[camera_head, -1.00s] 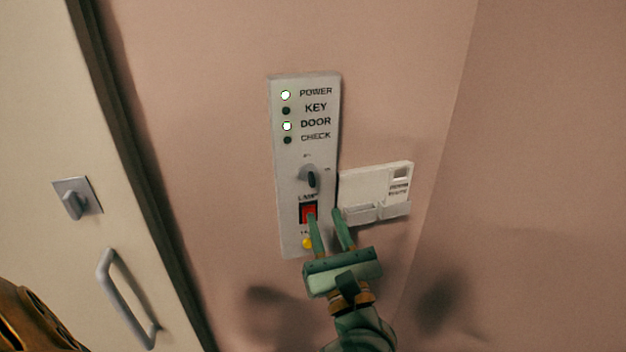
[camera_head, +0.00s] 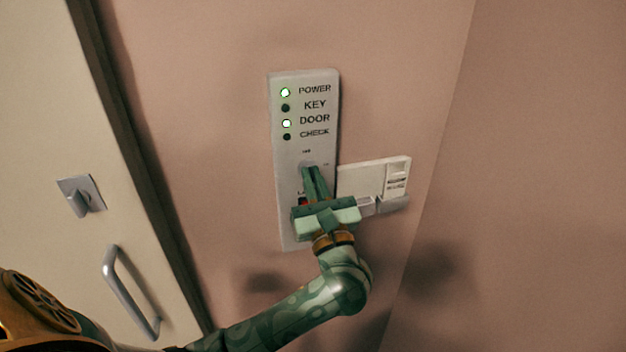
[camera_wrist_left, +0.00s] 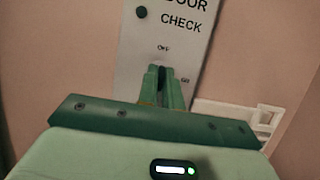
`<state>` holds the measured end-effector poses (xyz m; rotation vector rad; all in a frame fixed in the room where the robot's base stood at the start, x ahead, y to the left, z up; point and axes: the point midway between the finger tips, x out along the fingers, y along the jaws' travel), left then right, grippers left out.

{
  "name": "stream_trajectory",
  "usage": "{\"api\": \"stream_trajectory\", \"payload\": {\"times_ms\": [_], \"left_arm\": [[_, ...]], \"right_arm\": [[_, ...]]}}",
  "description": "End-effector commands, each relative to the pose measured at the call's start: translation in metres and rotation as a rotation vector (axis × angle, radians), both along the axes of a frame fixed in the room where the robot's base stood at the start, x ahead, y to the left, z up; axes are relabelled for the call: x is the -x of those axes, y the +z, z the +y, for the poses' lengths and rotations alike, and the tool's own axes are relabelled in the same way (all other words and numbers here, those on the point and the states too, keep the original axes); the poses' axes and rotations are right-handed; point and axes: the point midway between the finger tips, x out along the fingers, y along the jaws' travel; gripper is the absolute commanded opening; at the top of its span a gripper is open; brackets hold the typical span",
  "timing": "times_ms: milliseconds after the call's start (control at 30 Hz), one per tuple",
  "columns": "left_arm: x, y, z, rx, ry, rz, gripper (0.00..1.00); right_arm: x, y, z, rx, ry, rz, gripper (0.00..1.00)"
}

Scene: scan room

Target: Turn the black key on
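The grey panel (camera_head: 303,155) on the pink wall carries the black key, just under the CHECK label. In the left wrist view the key (camera_wrist_left: 161,73) shows as a dark sliver between my fingertips, below the word OFF; most of it is hidden. My left gripper (camera_head: 312,172) has its two fingers close together on the key; it also shows in the left wrist view (camera_wrist_left: 162,82). The KEY lamp (camera_head: 286,108) and CHECK lamp (camera_head: 287,137) are dark. My right gripper is out of view.
The red lamp switch (camera_head: 303,202) is mostly hidden behind my gripper. A white card holder (camera_head: 365,180) sits just right of the panel. A cream door with a grey handle (camera_head: 130,293) and a turn knob (camera_head: 80,197) is at left. Bare wall lies above.

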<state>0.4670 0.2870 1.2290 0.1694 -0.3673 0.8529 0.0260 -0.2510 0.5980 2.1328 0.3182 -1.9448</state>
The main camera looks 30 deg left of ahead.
Motion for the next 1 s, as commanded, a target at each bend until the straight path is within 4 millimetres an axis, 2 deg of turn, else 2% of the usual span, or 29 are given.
{"api": "stream_trajectory", "payload": {"times_ms": [267, 467, 667, 1000], "left_arm": [[0.000, 0.001, 0.000, -0.018, -0.001, 0.021, 0.00], [0.001, 0.004, 0.000, -0.079, -0.001, 0.091, 0.00], [0.002, 0.005, 0.000, -0.184, -0.001, 0.215, 0.00], [0.002, 0.007, 0.001, -0.391, -0.001, 0.462, 0.00]], "right_arm": [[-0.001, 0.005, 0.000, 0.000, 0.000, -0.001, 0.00], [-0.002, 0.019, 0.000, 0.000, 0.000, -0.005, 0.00], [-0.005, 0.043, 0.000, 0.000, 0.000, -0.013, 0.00], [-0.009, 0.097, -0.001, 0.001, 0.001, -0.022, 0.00]]}}
